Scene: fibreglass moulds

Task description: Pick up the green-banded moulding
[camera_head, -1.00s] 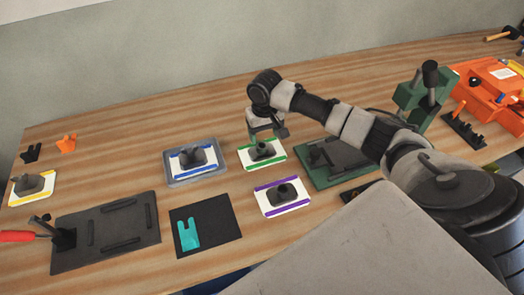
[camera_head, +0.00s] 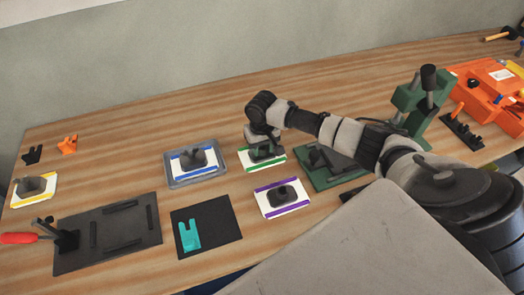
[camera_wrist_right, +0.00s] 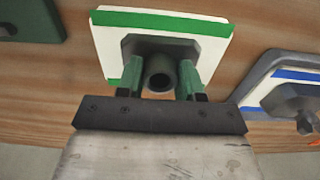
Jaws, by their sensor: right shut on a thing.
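The green-banded moulding is a white plate (camera_head: 278,162) with green strips at two edges and a dark raised block with a round post on top. In the right wrist view the moulding (camera_wrist_right: 215,48) fills the upper middle, its post between the two green fingers. My right gripper (camera_head: 262,152) is down at the moulding and shut on its post. It also shows in the right wrist view (camera_wrist_right: 160,78). In the head view the gripper hides much of the block. The plate appears to rest on the table. My left gripper is not in view.
The blue-banded moulding (camera_head: 192,159) sits in a grey tray (camera_head: 172,182) to the left. The purple-banded moulding (camera_head: 300,204) lies in front. A green fixture plate (camera_head: 322,184) is close on the right. Bare wooden table (camera_head: 215,115) lies behind.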

